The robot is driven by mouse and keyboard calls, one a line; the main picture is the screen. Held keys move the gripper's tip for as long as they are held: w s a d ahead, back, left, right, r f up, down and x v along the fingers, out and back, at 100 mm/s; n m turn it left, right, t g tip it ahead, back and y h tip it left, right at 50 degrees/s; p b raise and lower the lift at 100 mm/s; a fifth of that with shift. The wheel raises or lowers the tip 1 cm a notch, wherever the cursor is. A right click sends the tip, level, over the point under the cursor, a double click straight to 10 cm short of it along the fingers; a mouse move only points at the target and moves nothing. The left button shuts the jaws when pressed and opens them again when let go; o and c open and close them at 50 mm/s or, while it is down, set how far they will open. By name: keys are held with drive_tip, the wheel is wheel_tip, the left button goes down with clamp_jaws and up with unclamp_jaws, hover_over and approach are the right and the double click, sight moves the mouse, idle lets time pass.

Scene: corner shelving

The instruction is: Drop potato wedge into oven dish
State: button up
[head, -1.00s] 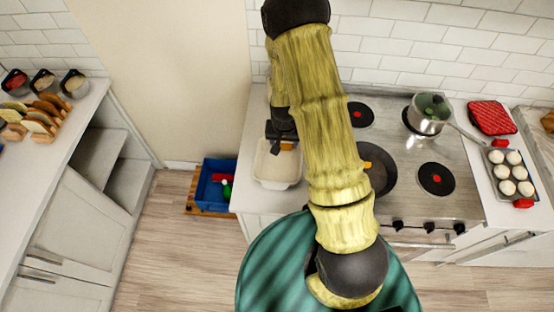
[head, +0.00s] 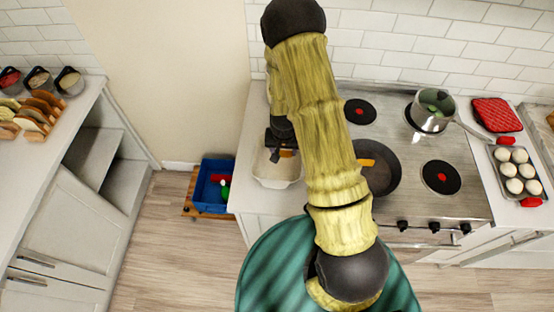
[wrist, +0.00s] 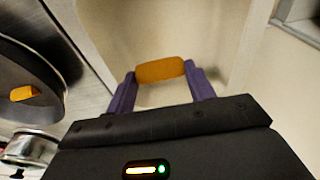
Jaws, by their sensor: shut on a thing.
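My gripper (head: 288,153) is shut on an orange potato wedge (wrist: 160,70), which lies crosswise between the two purple fingers in the wrist view. The white oven dish (head: 277,181) stands on the counter left of the stove. In the head view the gripper is over the dish's far part, and my arm hides some of the dish's right side. In the wrist view the pale dish (wrist: 200,40) shows behind and around the wedge. A second orange wedge (head: 366,162) lies in the dark frying pan (head: 384,178); it also shows in the wrist view (wrist: 24,93).
A pot (head: 432,110) stands on a rear burner. A muffin tray (head: 529,191) and a red mat (head: 496,115) lie right of the stove. A blue bin (head: 209,198) stands on the floor left of the counter.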

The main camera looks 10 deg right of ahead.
drive_tip(key=o, duration=1)
drive_tip(key=shift+o, duration=0.2)
wheel_tip(320, 180, up, 17)
drive_tip(key=s+b, duration=0.2)
drive_tip(key=b, duration=0.1)
drive_tip(key=shift+s+a, duration=0.25)
drive_tip(key=shift+a, duration=0.1)
drive_tip(key=shift+w+r, duration=0.1)
drive_tip(key=shift+b, duration=0.3)
